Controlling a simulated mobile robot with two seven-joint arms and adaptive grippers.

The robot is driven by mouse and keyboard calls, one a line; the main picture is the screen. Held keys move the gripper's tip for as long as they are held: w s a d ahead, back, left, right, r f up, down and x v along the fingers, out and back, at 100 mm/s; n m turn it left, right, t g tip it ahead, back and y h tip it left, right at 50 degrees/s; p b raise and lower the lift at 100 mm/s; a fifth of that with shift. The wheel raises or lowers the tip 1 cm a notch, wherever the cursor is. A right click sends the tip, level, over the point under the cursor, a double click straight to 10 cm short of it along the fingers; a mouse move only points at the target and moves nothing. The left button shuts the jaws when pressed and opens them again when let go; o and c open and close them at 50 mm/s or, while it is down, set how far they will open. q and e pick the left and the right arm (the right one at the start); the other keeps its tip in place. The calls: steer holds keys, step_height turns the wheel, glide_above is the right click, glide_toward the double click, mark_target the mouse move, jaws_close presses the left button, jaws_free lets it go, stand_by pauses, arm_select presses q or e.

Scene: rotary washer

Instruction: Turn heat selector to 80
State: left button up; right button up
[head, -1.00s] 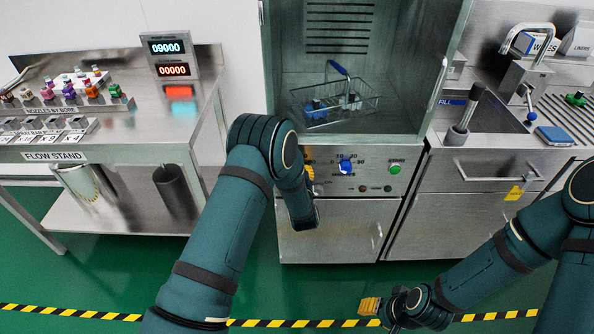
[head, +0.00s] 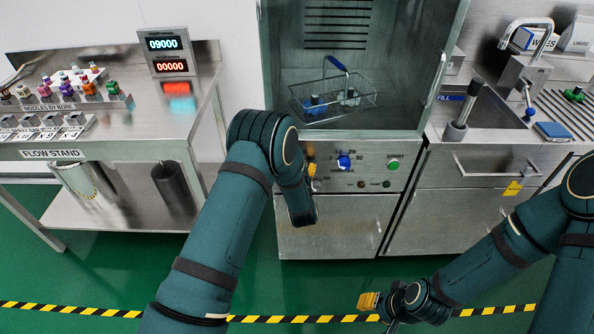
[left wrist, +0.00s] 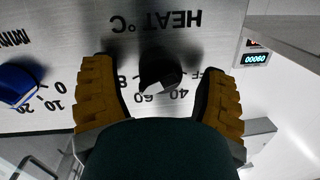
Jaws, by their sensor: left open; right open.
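The heat selector is a black knob (left wrist: 158,72) on the steel panel under the upside-down words HEAT °C in the left wrist view. Numbers 40, 60 and part of an 8 show along its near side; I cannot tell exactly where it points. My left gripper (left wrist: 160,80) is open, with one orange finger on each side of the knob; contact is not clear. In the head view, my left arm hides the heat selector, and only a bit of the left gripper's orange finger (head: 312,169) shows. My right gripper (head: 369,300) is open and empty, low over the floor.
A blue minutes knob (head: 344,162) and green START button (head: 394,164) are on the same panel; the blue knob also shows in the left wrist view (left wrist: 18,84). A wire basket (head: 332,98) sits in the washer chamber above. The flow stand (head: 55,153) is left.

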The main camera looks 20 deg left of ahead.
arm_select(q)
steer(key=v, duration=1.1)
steer(key=shift+s, duration=0.35)
steer(key=shift+d+r, duration=0.15)
steer(key=s+d+f+g+h, duration=0.1)
steer(key=s+f+g+h, duration=0.45)
steer(key=s+f, duration=0.2)
steer(key=s+d+f+g+h, duration=0.1)
steer(key=s+d+g+h, duration=0.1)
steer(key=s+g, duration=0.2)
steer(key=s+d+f+g+h, duration=0.1)
steer(key=s+d+g+h, duration=0.1)
steer(key=s, duration=0.9)
steer(key=shift+s+f+g+h, duration=0.2)
steer(key=shift+g+h, duration=0.25)
steer(key=shift+g, duration=0.8)
